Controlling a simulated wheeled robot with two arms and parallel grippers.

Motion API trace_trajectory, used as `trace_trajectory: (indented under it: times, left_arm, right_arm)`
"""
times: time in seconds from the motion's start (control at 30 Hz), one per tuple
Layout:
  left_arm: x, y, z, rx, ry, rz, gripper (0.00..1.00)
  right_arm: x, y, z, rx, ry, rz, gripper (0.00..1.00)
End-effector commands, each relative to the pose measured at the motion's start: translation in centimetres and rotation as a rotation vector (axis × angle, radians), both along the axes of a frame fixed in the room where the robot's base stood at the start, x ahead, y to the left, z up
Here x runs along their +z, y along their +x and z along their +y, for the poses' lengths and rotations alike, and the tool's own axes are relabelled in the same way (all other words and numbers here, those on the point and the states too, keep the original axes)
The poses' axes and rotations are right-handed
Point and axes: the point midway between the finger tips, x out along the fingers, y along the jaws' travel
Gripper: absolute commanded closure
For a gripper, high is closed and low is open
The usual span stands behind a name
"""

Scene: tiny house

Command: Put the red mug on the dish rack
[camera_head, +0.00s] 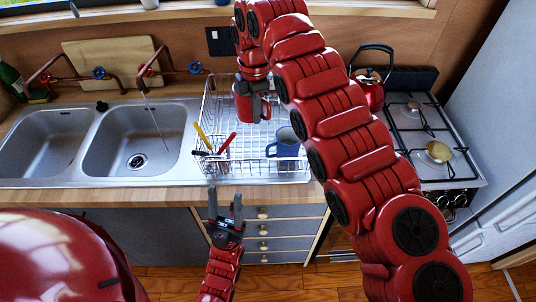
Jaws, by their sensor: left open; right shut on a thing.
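The red mug (247,107) is in my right gripper (251,92), which is shut on it from above. The mug is over the back part of the dish rack (214,84); I cannot tell whether it touches the wires. The rack is a white wire frame to the right of the sinks. A blue mug (287,143) stands in its front right part. Utensils with yellow and red handles (228,142) stand at its front left. My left gripper (225,196) is open and empty, low in front of the counter's edge and drawers.
A double steel sink (100,165) is left of the rack, with a running tap (147,74) and copper pipes. A cutting board (108,62) leans on the wall. A red kettle (369,91) stands on the stove (407,140) at the right. My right arm hides the area between rack and stove.

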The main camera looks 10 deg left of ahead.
Motion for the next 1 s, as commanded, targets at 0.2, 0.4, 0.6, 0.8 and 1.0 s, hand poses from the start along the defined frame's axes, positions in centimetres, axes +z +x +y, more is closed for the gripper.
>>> trace_trajectory:
  times: [0.2, 0.4, 0.6, 0.8, 1.0]
  left_arm:
    - [0.9, 0.0, 0.0, 0.0, 0.0, 0.0, 0.5]
    - [2.8, 0.0, 0.0, 0.0, 0.0, 0.0, 0.5]
    - [4.6, 0.0, 0.0, 0.0, 0.0, 0.0, 0.5]
    - [4.9, 0.0, 0.0, 0.0, 0.0, 0.0, 0.5]
    - [5.1, 0.0, 0.0, 0.0, 0.0, 0.0, 0.5]
  right_arm:
    - [-2.6, -0.2, 0.1, 0.016, 0.0, 0.005, 1.0]
    - [-6.8, -0.4, 0.1, 0.015, 0.0, 0.01, 1.0]
    - [-11.6, -0.4, 0.0, 0.014, -0.002, 0.007, 1.0]
    - [-13.8, -0.2, 0.1, 0.014, -0.001, 0.003, 1.0]
    - [-16.5, -0.2, 0.2, 0.016, -0.003, 0.001, 1.0]
